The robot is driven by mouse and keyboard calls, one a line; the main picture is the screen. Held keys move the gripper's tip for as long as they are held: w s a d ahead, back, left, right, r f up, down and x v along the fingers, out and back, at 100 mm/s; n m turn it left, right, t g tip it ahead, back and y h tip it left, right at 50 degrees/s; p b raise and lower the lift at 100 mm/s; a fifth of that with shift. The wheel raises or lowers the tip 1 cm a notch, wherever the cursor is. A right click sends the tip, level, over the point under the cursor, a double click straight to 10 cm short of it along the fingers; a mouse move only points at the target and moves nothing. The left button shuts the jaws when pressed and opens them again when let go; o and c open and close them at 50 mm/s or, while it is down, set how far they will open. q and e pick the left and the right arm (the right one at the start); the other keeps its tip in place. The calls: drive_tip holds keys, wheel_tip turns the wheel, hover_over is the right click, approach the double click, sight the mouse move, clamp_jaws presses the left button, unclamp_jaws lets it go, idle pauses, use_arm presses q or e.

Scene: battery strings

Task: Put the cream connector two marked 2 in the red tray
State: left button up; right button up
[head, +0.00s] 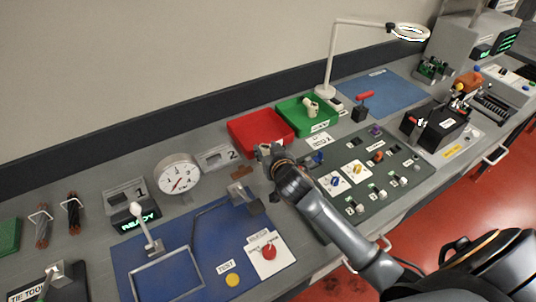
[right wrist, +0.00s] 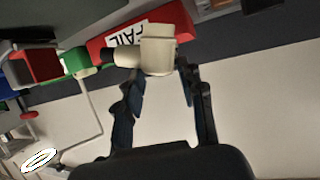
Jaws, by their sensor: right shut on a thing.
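A cream connector (right wrist: 158,48) sits between the fingertips of my right gripper (right wrist: 163,82) in the right wrist view. The gripper is shut on it. I cannot read a number on it. In the head view, my right gripper (head: 270,158) is in front of the red tray (head: 240,126), at its near edge, with the cream connector (head: 264,149) partly hidden by the gripper. I cannot tell its height above the bench. The red tray (right wrist: 178,14) also shows behind the connector in the right wrist view, with a FAIL label. My left gripper is not in view.
A green tray (head: 289,105) right of the red one holds another cream part (head: 311,107). A round gauge (head: 178,174) and a bracket marked 2 (head: 217,158) stand left. A lamp (head: 327,90) rises behind. A dark panel (head: 385,190) with switches lies right.

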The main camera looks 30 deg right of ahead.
drive_tip(key=shift+d+f, duration=0.1)
drive_tip(key=shift+f, duration=1.1)
drive_tip(key=shift+f, duration=0.1)
drive_tip(key=o, duration=1.3)
drive_tip(key=shift+s, duration=0.1)
